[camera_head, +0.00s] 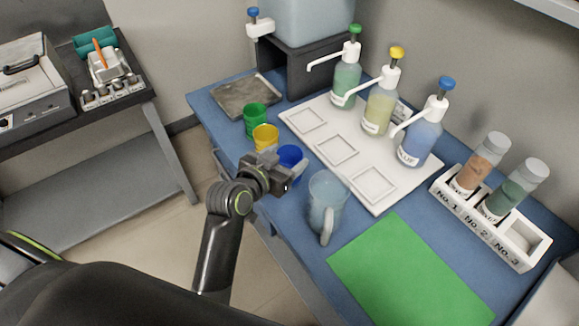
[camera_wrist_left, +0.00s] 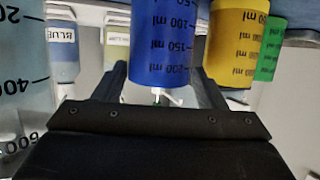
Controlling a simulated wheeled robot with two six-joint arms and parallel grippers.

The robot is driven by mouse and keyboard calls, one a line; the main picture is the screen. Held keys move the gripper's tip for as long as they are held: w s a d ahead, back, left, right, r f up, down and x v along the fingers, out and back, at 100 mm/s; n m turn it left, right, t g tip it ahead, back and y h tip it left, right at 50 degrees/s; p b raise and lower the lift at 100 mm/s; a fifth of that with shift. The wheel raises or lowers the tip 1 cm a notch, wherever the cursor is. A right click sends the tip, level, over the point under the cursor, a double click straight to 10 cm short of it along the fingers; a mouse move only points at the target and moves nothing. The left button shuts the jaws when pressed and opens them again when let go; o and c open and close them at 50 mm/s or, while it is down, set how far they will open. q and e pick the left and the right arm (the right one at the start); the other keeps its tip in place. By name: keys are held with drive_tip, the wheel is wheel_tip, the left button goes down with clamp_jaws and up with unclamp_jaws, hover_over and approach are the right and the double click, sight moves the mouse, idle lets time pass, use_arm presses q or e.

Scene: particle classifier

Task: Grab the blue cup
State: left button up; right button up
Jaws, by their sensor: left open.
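The blue cup (camera_head: 290,155) stands on the blue table near its front left edge, partly hidden by my left gripper. My left gripper (camera_head: 284,176) is open right at the cup, on its near side. In the left wrist view the blue cup (camera_wrist_left: 163,42), with dark volume marks, shows between the two open fingers of the gripper (camera_wrist_left: 160,80). Whether the fingers touch it, I cannot tell. My right gripper is in neither view.
A yellow cup (camera_head: 265,138) and a green cup (camera_head: 255,120) stand close beside the blue one. A clear beaker (camera_head: 326,204) stands on its other side. A white tray (camera_head: 375,187) with pump bottles lies behind. A green mat (camera_head: 410,276) lies at right.

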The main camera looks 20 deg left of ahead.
sight(296, 151)
use_arm(q)
drive_tip(key=shift+x, duration=1.8)
drive_tip(key=shift+r, duration=0.1)
drive_tip(key=shift+c, duration=0.4)
drive_tip(key=c, duration=0.7)
